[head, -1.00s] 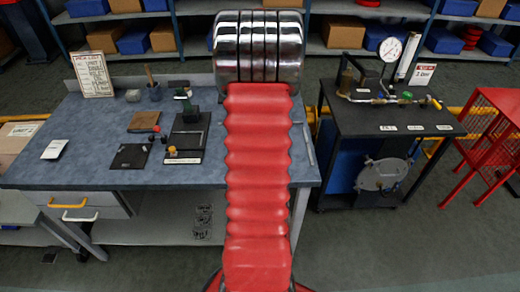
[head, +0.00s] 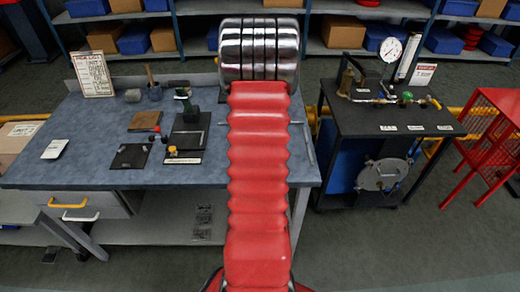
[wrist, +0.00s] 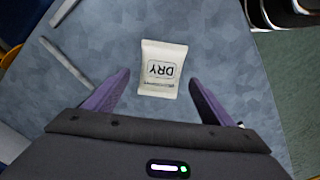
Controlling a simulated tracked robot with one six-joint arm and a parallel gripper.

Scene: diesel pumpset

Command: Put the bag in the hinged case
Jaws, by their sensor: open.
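The bag (wrist: 162,70) is a small white pouch printed "DRY", lying flat on the blue-grey bench top in the wrist view. My gripper (wrist: 155,82) is open, with its purple fingers on either side of the bag and a gap on each side. In the head view my red arm covers the bag and gripper. I cannot identify the hinged case for sure; a dark boxy item (head: 188,138) with a label at its front stands on the bench left of my arm.
The workbench (head: 85,160) also bears a black mat (head: 130,156), a brown board (head: 145,120), a white card (head: 54,148) and a sign (head: 92,74). Thin grey rods lie near the bag. A black cart (head: 385,120) with a gauge stands at right.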

